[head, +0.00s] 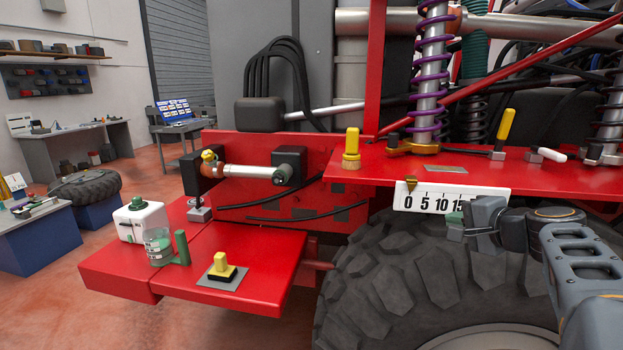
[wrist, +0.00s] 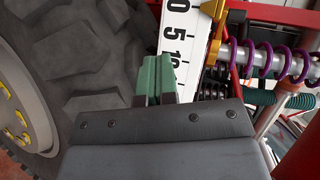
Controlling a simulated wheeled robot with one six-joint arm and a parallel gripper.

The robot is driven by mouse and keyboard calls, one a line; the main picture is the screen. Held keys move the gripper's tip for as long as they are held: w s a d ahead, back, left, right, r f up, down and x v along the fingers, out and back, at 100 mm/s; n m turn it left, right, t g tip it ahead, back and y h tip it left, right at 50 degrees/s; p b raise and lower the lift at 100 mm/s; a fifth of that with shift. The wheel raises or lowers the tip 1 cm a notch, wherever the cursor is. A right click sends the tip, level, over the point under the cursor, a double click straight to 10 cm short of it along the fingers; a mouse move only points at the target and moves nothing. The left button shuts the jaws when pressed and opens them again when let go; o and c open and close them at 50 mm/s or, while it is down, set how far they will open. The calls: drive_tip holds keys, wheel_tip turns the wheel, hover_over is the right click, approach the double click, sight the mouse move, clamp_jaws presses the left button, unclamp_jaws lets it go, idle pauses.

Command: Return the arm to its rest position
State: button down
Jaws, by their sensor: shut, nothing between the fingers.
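My gripper (head: 453,230) is at the right of the head view, in front of the big tyre and just below the white number scale (head: 425,199). In the wrist view its green fingertips (wrist: 156,78) are closed together with nothing between them. The scale (wrist: 172,32) stands right behind the fingertips there, and I cannot tell whether they touch it. My arm (head: 585,265) reaches in from the right edge of the head view.
The tyre (head: 400,275) fills the space below and behind my gripper. A red shelf (head: 450,168) with yellow-handled parts lies above. A red platform (head: 200,260) at left carries a white container (head: 141,220) and a yellow knob (head: 221,265). Open floor lies further left.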

drive_tip(key=s+a+f+n+g+h, duration=0.2)
drive_tip(key=s+a+f+n+g, duration=0.2)
drive_tip(key=s+a+f+n, duration=0.2)
drive_tip(key=s+a+f+n+g+h, duration=0.2)
drive_tip(key=s+a+f+n+g, duration=0.3)
drive_tip(key=s+f, duration=0.6)
drive_tip(key=shift+s+a+f+n+h, duration=0.2)
drive_tip(key=shift+a+f+n+h, duration=0.2)
drive_tip(key=shift+a+f+n, duration=1.2)
